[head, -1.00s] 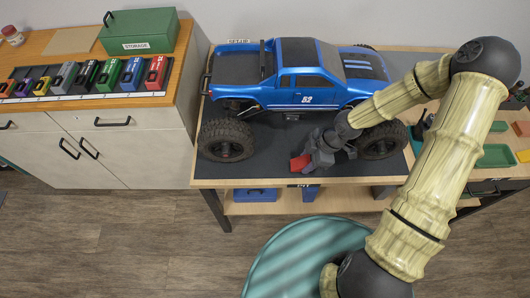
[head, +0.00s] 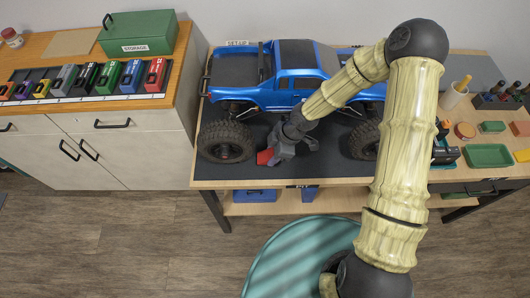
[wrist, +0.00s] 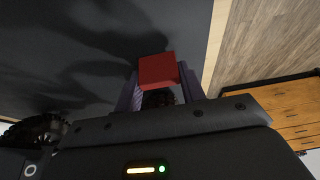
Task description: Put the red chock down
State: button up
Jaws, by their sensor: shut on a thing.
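The red chock (head: 265,157) is held in my gripper (head: 273,155), just right of the truck's left wheel (head: 226,141) in the head view. In the wrist view the chock (wrist: 158,69) sits between the two fingers of my gripper (wrist: 158,85), which are shut on it. The blue truck (head: 297,91) stands on the dark mat (head: 240,172) of the workbench. The chock is low over the mat near its front; I cannot tell whether it touches the mat. My arm hides part of the truck's right side.
The truck's right wheel (head: 363,139) is right of my gripper. A green tray (head: 487,156) and small items lie on the bench's right. A wooden cabinet (head: 120,150) with colored boxes and a green storage box (head: 140,35) stands left. The mat's front strip is clear.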

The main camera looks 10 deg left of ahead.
aim_at(266, 153)
jog(key=a, duration=0.3)
jog(key=shift+w, duration=0.1)
jog(key=shift+d+f, duration=0.1)
jog(key=shift+f, duration=0.55)
jog(key=shift+d+f, duration=0.1)
jog(key=shift+f, duration=0.05)
jog(key=o, duration=1.1)
jog(key=shift+f, duration=0.1)
jog(key=p+v, duration=0.1)
jog(key=v, duration=1.1)
